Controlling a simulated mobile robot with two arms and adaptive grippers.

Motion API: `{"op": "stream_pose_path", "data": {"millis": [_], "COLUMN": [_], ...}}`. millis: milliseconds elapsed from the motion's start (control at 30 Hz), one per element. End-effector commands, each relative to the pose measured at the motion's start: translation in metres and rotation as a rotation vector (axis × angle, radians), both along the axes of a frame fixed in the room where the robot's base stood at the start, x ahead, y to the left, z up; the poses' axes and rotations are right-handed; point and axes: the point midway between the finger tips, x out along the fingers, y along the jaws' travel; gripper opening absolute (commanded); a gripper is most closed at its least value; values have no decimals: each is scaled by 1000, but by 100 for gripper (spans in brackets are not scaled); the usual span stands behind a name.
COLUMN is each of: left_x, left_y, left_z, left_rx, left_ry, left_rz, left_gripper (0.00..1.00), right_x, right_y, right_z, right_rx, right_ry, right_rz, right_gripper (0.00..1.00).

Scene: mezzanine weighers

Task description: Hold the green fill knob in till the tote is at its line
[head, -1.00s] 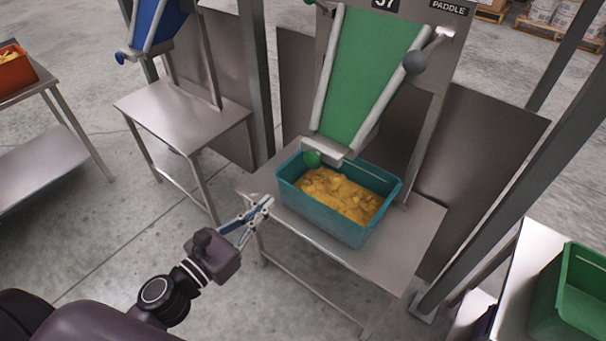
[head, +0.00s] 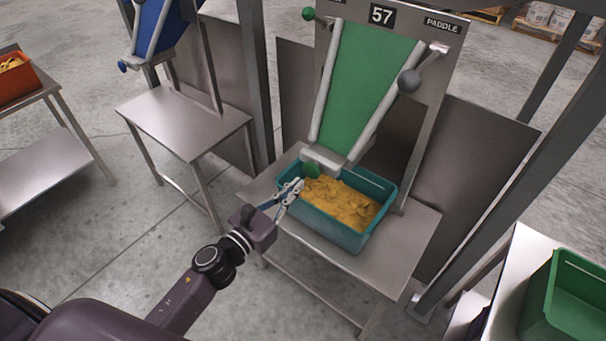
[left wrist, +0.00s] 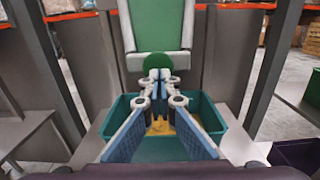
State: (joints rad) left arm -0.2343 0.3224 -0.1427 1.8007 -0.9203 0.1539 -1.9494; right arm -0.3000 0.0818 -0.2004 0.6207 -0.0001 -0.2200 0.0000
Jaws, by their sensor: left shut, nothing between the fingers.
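The green fill knob (head: 311,169) sits at the lower left of the green chute's mouth (head: 367,85). In the left wrist view the knob (left wrist: 156,62) is straight ahead of the fingertips. My left gripper (head: 298,187) is shut and empty, its tips at the knob over the tote's left rim. I cannot tell whether they touch it. The teal tote (head: 327,232) stands on the steel table under the chute, holding yellow pieces (head: 340,203) up to somewhat below its rim. My right gripper is not in view.
A grey ball-ended lever (head: 409,81) is on the chute's right, and another green ball (head: 308,14) is at its upper left. The steel table (head: 392,254) is bare right of the tote. A green tote (head: 575,305) stands at right, a blue chute (head: 160,25) at upper left.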

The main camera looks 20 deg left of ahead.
Motion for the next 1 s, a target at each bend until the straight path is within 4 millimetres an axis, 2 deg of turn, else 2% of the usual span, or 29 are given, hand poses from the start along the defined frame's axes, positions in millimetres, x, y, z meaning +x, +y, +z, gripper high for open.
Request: {"op": "stream_pose_path", "data": {"millis": [33,133,367,767,1000], "left_x": [8,20,32,35,61], "left_y": [-3,-7,-12,-13,-22], "left_z": [4,3,0,-1,-1], "left_rx": [-1,-1,-1,0,1], "left_ry": [-1,-1,1,0,-3], "left_rz": [1,1,0,-1,-1], "left_gripper": [0,0,0,0,0], "right_x": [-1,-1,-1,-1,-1], "right_y": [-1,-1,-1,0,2], "right_z": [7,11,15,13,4], "right_rx": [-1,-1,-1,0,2], "right_ry": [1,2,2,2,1], "right_rz": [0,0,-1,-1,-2], "right_gripper": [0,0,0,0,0]}}
